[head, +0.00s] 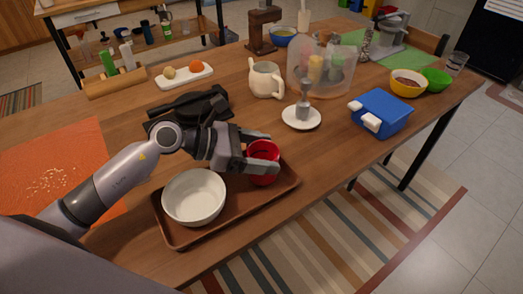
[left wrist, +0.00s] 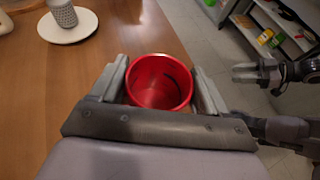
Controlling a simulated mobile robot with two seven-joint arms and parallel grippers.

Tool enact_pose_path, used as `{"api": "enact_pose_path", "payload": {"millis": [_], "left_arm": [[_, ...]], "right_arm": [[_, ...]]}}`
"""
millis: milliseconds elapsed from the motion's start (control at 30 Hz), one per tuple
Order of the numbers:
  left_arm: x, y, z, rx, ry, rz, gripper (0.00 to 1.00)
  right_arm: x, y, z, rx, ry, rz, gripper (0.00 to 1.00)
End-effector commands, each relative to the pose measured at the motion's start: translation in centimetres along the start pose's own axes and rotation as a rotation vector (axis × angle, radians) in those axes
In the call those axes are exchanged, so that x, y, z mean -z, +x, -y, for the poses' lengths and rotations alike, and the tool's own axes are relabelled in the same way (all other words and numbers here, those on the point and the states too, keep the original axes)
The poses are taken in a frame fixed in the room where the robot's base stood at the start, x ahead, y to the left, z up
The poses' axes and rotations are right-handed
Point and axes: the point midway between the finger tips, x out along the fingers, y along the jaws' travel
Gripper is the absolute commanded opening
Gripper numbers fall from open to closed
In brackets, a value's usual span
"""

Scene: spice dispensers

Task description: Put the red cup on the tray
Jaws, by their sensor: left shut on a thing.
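My left gripper (head: 264,154) is shut on the red cup (head: 263,168), with a finger on each side of it. The left wrist view looks down into the empty, upright cup (left wrist: 158,82) between the fingers (left wrist: 160,88). In the head view the cup is over the right end of the brown tray (head: 250,202). I cannot tell whether its base touches the tray. A white bowl (head: 194,197) sits on the tray's left part. My right gripper (left wrist: 258,72) shows at the right of the left wrist view, away from the cup; its opening is unclear.
A white saucer (head: 316,121) holding a grey shaker (head: 303,111) stands behind the cup. A black pan-like object (head: 215,103) lies behind my left arm. A blue box (head: 381,112) is at the right. The table's front edge runs close to the tray.

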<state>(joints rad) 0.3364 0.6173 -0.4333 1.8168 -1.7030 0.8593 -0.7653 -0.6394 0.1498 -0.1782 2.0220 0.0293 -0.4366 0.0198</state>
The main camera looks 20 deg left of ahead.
Motion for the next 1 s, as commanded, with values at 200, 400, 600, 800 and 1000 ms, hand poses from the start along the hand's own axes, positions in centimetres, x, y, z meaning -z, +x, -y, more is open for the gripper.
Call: {"api": "enact_pose_path", "payload": {"millis": [200, 400, 600, 800, 1000], "left_arm": [[0.2, 0.1, 0.0, 0.000, 0.000, 0.000, 1.00], [0.1, 0.0, 0.0, 0.000, 0.000, -0.001, 1.00], [0.0, -1.5, -0.1, -0.003, 0.000, -0.003, 1.00], [0.1, -5.2, -0.1, -0.003, 0.000, -0.005, 1.00], [0.1, -8.9, 0.0, -0.001, 0.001, -0.005, 1.00]], "right_arm": [[0.0, 0.1, 0.1, 0.002, 0.001, 0.001, 0.43], [0.1, 0.0, 0.1, 0.002, 0.001, 0.000, 0.43], [0.2, 0.0, 0.1, 0.001, 0.000, -0.007, 0.43], [-0.3, 0.3, 0.1, 0.001, 0.002, 0.000, 0.43], [-0.8, 0.5, 0.1, 0.002, 0.005, 0.010, 0.43]]}}
